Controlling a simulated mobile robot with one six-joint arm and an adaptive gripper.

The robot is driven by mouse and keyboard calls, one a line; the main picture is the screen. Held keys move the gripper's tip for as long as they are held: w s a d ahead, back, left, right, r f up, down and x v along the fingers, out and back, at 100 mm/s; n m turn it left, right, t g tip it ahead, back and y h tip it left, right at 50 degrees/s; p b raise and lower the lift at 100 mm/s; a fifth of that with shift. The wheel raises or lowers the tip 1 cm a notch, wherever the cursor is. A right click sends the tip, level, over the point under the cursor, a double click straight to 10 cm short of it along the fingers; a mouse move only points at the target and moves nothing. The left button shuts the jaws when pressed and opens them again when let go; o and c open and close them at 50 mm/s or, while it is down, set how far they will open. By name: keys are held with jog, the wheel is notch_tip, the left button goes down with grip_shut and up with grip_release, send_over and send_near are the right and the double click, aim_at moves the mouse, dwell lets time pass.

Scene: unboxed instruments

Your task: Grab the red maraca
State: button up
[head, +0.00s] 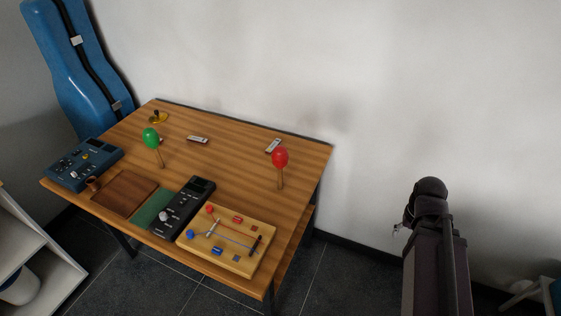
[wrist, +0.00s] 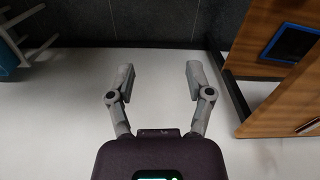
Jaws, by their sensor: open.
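The red maraca (head: 280,158) stands upright on the right part of the wooden table (head: 225,160), its head up and its thin handle down. A green maraca (head: 151,139) stands upright further left on the same table. My gripper (wrist: 160,82) is open and empty in the wrist view, its two fingers apart over the pale wall and dark floor. The table's edge shows at the right of that view. The red maraca is not visible in the wrist view.
A wooden board with coloured parts (head: 227,240) lies at the table's near right.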

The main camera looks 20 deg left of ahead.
jog(key=n+t+h+b, duration=0.7)
jog(key=n+t+b, duration=0.45)
jog(key=n, duration=1.85)
send_near(279, 173)
jog(key=v, duration=0.3)
jog(key=shift+s+p, duration=0.1)
jog(key=shift+p, duration=0.2)
jog(key=shift+d, duration=0.1)
jog(key=shift+m, duration=0.3)
jog(key=shift+b+x, duration=1.7)
jog(key=shift+x, duration=2.65)
